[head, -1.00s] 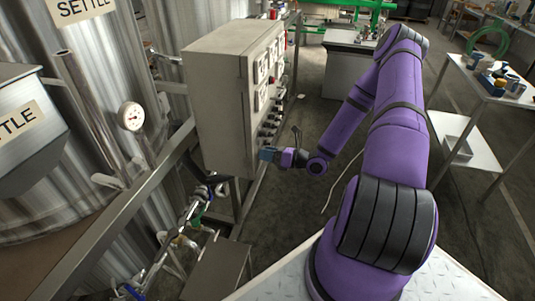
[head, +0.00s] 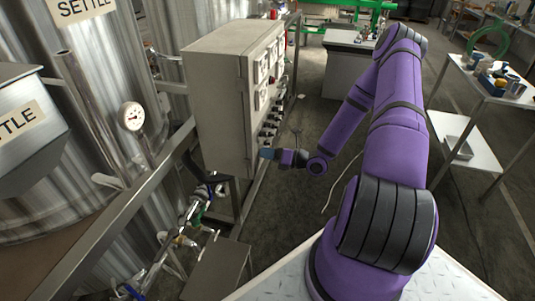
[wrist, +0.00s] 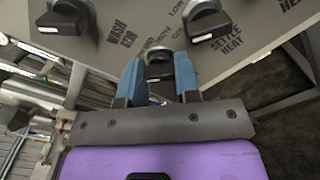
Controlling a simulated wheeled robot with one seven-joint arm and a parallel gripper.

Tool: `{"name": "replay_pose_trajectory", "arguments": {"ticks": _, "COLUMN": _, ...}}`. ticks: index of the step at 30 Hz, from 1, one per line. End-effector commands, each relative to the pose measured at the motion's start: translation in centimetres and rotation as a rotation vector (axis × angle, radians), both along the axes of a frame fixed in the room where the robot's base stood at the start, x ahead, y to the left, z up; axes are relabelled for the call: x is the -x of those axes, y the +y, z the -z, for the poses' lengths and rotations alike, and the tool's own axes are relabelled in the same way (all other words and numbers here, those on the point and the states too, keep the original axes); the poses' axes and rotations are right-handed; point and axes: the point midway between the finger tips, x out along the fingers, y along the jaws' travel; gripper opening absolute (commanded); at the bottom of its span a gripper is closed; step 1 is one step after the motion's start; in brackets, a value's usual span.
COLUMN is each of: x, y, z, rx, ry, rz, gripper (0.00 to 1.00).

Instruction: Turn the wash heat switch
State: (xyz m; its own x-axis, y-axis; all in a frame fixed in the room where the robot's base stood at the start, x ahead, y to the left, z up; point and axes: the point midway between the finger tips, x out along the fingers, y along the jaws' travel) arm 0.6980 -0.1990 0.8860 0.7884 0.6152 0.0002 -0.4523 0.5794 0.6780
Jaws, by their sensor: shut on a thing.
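The control cabinet (head: 222,95) is a beige box with rows of dark switches (head: 270,125) on its right-hand face. My gripper (head: 268,153) is at the lower near part of that face. In the wrist view my blue gripper fingers (wrist: 158,70) are shut on a dark rotary switch with a grey top (wrist: 157,55), one finger on each side. The held switch's own name is not readable, so I cannot confirm that it is the wash heat switch. Beside it are the labels WASH STIR (wrist: 121,33) and SETTLE HEAT (wrist: 228,42).
Other rotary switches sit close by, one at upper left (wrist: 66,16) and one at upper right (wrist: 208,20) in the wrist view. Metal tanks (head: 95,150) and a rail stand left of the cabinet. A white table (head: 490,85) with items is at right. Floor between is open.

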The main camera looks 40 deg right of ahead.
Motion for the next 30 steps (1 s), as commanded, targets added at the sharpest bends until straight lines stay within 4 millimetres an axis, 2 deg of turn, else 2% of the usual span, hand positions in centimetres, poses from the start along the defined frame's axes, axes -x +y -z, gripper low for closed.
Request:
{"name": "replay_pose_trajectory", "arguments": {"ticks": 15, "x": 0.00, "y": -0.07, "z": 0.04, "rx": -0.292, "ry": 0.228, "rz": 0.001, "gripper": 0.06}}
{"name": "replay_pose_trajectory", "arguments": {"ticks": 30, "x": -0.01, "y": -0.09, "z": 0.05, "rx": -0.376, "ry": 0.295, "rz": 0.002, "gripper": 0.06}}
